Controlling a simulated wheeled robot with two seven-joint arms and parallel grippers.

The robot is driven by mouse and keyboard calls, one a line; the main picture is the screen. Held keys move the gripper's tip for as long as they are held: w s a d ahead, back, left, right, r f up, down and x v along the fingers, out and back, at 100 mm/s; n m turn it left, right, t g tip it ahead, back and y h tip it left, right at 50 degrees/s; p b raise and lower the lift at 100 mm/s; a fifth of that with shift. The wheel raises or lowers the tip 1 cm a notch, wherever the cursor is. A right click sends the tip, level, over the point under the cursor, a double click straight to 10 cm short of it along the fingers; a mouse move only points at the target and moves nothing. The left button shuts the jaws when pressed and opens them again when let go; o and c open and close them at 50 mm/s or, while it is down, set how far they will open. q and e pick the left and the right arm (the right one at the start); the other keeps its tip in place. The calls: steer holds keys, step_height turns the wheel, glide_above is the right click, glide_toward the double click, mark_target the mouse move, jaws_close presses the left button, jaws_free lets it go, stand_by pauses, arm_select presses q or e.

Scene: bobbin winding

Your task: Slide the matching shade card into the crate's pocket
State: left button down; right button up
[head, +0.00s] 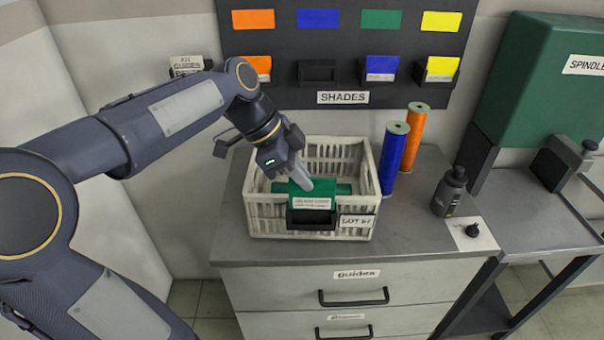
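The white lattice crate (254,208) stands on the grey cabinet top, with a black pocket (311,217) on its front wall. A green shade card (322,190) with a white label is upright at the pocket, its lower edge at or inside the pocket's mouth. My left gripper (304,182) reaches down over the crate and is shut on the card's upper part; one finger shows in front, the other is hidden. A green spool-like thing partly shows behind the card. The shade board (412,68) holds orange, blue and yellow cards; its second holder (318,71) is empty. My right gripper is out of view.
A blue spool (393,158) and an orange spool (413,138) stand right of the crate. A green spindle machine (545,85) is at the right. The front cabinet top is clear.

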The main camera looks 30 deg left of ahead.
mark_target(313, 209)
arm_select(q)
steer(key=shift+f+b, duration=1.95)
steer(key=shift+f, duration=0.3)
steer(key=shift+f, duration=0.15)
steer(key=shift+f+b, duration=0.3)
steer(key=shift+b, duration=0.15)
steer(key=c, duration=1.5)
jaws_free()
steer(key=shift+c, duration=0.2)
steer(key=shift+r, duration=0.1)
steer(key=v, duration=0.7)
steer(key=shift+a+r, duration=0.2)
steer(key=shift+r, duration=0.05)
